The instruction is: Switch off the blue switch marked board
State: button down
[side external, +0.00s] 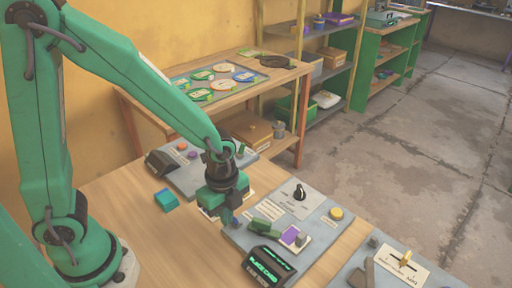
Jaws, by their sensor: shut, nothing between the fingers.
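My gripper (232,219) points down over the left edge of the middle grey control panel (322,214). Its fingers are shut with nothing between them. A small dark blue shape shows right at the fingertips; I cannot tell whether it is part of a switch or of the fingers. No blue switch can be made out clearly, and no label reading "board" is legible. My gripper's body hides part of the panels behind it. I cannot tell whether the fingertips touch the panel.
The middle panel carries a black knob (300,192), a yellow button (336,213), a purple pad (291,236) and a green-lit display (268,266). A teal block (166,200) lies on the bare wooden table to the left. A lever panel (402,263) stands at right.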

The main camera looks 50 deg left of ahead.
jog(key=shift+w, duration=1.1)
notch_tip(320, 180, up, 7)
jog(key=s, duration=0.1)
jog(key=shift+s, duration=0.15)
dwell(1.1)
dwell(0.3)
jog(key=s+a+r+n+t, duration=0.5)
jog(key=a+r+n, duration=0.5)
jog(key=n, duration=0.8)
notch_tip(320, 180, up, 2)
jog(key=shift+s+a+r+t, duration=0.15)
jog(key=shift+s+a+t, duration=0.15)
jog(key=shift+s, duration=0.85)
